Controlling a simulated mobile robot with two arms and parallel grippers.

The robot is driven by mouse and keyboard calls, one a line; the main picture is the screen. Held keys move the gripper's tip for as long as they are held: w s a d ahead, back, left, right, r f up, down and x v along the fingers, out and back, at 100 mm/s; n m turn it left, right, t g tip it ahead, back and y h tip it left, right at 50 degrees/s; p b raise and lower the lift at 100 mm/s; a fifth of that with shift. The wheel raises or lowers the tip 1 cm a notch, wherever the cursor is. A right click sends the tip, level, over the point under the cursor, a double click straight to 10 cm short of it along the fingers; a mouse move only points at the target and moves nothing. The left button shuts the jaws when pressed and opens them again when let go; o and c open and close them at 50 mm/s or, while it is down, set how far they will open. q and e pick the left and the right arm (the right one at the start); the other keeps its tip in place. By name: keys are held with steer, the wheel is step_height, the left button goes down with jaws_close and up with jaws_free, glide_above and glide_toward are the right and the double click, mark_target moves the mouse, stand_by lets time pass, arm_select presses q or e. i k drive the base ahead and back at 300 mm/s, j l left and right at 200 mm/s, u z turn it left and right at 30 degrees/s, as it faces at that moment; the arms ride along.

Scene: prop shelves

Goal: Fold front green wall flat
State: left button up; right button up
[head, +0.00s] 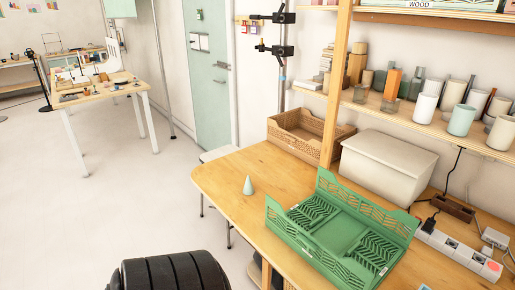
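A green folding crate (338,235) sits on the wooden table (222,178) near its front edge. Its back wall (368,205) stands upright, with cut-out patterns. Its front wall (303,248), on the near left side, also appears to stand up. The two end panels with chevron slots lie folded down inside, one at the left end (312,212) and one at the right end (362,264). Neither of my grippers shows in the head view.
A pale green cone (248,186) stands on the table left of the crate. Behind are a brown crate (296,134), a lidded grey box (388,166) and a white power strip (458,252). A shelf post (337,85) rises behind. The table's left end is mostly clear.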

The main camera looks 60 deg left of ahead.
mark_target(362, 273)
steer(key=u, duration=1.6)
